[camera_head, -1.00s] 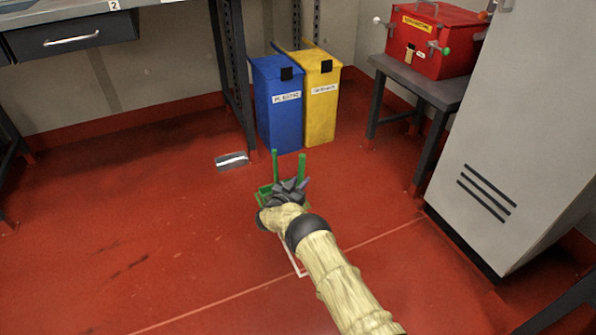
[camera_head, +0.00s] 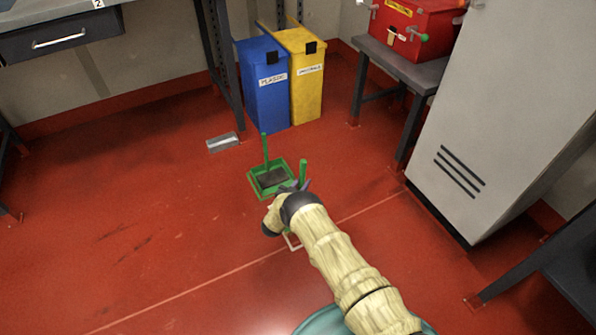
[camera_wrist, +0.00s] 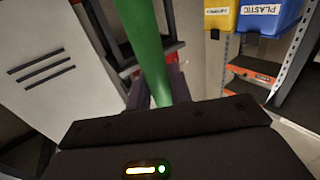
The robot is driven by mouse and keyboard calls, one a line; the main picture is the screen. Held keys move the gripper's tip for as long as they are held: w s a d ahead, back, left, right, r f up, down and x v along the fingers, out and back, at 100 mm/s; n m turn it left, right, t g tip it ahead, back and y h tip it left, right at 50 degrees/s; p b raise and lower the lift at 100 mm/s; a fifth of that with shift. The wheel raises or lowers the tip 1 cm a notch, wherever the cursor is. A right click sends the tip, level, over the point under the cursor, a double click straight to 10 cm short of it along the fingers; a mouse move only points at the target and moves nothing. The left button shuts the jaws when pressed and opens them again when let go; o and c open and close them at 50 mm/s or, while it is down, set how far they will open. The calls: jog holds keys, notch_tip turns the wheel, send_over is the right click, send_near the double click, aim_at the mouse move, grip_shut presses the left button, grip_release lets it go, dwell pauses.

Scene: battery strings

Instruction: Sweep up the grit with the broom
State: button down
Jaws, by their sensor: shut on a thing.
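My gripper (camera_head: 300,187) is shut on an upright green handle (camera_head: 303,171), which I take to be the broom's. In the wrist view this thick green handle (camera_wrist: 145,50) rises between the fingers. Its lower end is hidden behind my arm. A green tray (camera_head: 254,188) lies on the floor just beyond and left of my gripper. A dark flat thing (camera_head: 271,179) lies in it, and a second green handle (camera_head: 265,150) stands up from there. I cannot make out grit clearly; dark smudges (camera_head: 125,240) mark the floor at left.
A small silvery pan-like thing (camera_head: 226,141) lies on the floor before the blue bin (camera_head: 262,85) and yellow bin (camera_head: 308,90). A grey cabinet (camera_head: 490,120) and a bench with a red box (camera_head: 420,28) stand at right. The left floor is open.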

jog(key=s+d+p, duration=0.4)
jog(key=s+p, duration=0.2)
jog(key=s, duration=0.1)
jog(key=shift+s+d+f, duration=0.15)
jog(key=shift+s+d, duration=0.05)
jog(key=shift+d, duration=0.1)
jog(key=shift+f+b, duration=0.85)
jog(key=shift+f, duration=0.05)
dwell(0.5)
jog(key=shift+w+a+r+b, duration=0.1)
jog(key=shift+w+a+b, duration=0.35)
jog(key=shift+w+b, duration=0.25)
jog(key=shift+w+a+b, duration=0.4)
jog(key=shift+w+b, duration=0.2)
jog(key=shift+w, duration=0.05)
